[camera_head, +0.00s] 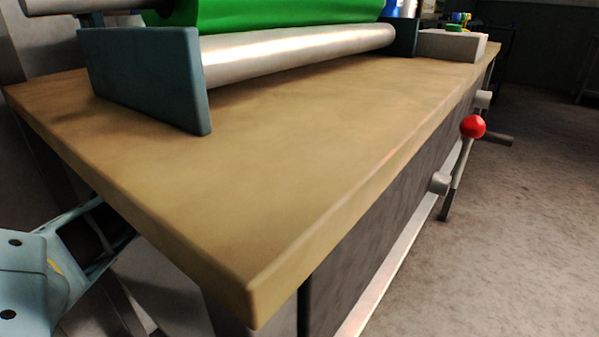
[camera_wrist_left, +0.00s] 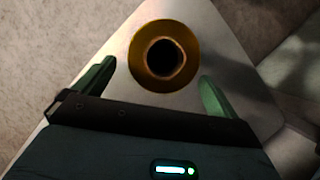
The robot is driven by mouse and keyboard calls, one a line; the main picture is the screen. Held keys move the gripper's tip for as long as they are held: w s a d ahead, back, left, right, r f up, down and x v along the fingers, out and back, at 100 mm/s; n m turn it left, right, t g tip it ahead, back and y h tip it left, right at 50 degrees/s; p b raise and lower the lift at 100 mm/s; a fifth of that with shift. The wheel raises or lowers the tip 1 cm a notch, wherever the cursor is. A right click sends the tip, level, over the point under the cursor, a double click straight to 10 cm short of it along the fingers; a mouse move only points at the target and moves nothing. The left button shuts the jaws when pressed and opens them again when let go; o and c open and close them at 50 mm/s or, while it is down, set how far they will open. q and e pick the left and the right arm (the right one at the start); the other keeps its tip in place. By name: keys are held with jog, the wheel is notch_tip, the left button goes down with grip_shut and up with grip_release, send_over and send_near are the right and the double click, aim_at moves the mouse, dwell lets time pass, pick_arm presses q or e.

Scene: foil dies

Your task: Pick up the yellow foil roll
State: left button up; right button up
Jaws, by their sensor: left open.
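The yellow foil roll (camera_wrist_left: 139,65) shows in the left wrist view as a gold ring around a dark round hole. I see it end-on, over a pale grey surface. My left gripper (camera_wrist_left: 157,71) is open, with one green finger on each side of the roll's near part. Gaps show between the fingers and the roll, and the fingers do not touch it. The roll's length and lower end are hidden. The roll does not show in the head view, where part of my left arm is at the lower left. My right gripper is in neither view.
A wooden bench top (camera_head: 270,165) fills the middle of the head view, its front part clear. On it stands a machine with a green roll (camera_head: 290,12), a metal roller (camera_head: 300,48) and a dark end plate (camera_head: 150,80). A red-knobbed lever (camera_head: 473,127) sticks out at the right.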

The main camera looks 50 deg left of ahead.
pick_arm(q)
jog(key=shift+s+d+f, duration=0.2)
jog(key=shift+s+d, duration=0.15)
jog(key=shift+s, duration=0.05)
jog(key=b+x, duration=0.2)
jog(key=x, duration=0.2)
jog(key=shift+d+f, duration=0.1)
jog(key=shift+f, duration=0.2)
jog(key=c, duration=1.4)
